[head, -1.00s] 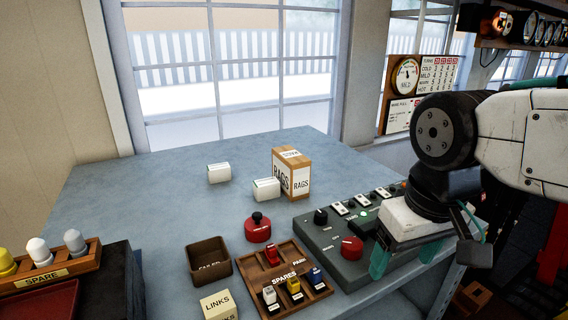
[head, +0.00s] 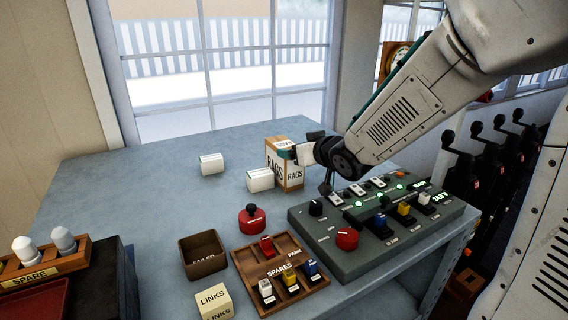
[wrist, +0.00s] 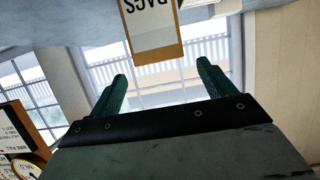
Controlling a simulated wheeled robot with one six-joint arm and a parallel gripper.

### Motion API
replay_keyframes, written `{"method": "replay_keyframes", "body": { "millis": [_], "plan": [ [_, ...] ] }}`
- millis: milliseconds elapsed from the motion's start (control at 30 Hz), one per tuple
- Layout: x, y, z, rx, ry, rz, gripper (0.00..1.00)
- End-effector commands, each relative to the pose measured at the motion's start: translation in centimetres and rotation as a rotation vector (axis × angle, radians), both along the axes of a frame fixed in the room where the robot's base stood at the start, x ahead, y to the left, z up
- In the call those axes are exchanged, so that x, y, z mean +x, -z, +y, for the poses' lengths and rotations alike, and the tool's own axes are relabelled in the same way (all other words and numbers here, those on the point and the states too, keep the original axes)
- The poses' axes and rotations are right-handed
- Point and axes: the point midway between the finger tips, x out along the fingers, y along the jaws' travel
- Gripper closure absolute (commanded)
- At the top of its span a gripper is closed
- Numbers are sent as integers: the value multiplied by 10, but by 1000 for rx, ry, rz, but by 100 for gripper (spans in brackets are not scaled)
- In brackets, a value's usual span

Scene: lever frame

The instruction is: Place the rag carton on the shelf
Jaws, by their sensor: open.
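The rag carton (head: 290,176), a brown box with white RAGS labels, stands upright on the grey-blue bench. My gripper (head: 296,150) is open at the carton's upper right side in the head view and partly covers it. In the wrist view the carton (wrist: 152,35) appears upside down at the top, in line with the gap between my two green fingers (wrist: 161,78) and beyond their tips. The fingers are not closed on it. I cannot make out the shelf now; my arm covers much of the upper right.
Two white blocks (head: 211,164) (head: 260,180) lie left of the carton. A grey control box (head: 375,235) with knobs and switches is in front of it. A red button (head: 251,219), brown bin (head: 203,255), spares tray (head: 278,268) and links box (head: 213,302) stand nearer. The back left bench is clear.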

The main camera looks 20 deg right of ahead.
Motion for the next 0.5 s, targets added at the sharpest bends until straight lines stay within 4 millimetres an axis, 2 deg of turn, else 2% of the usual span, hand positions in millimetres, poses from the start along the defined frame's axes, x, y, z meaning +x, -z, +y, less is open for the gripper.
{"method": "replay_keyframes", "body": {
  "millis": [500],
  "plan": [
    [56,25,13,-1,0,2,18]
  ]
}}
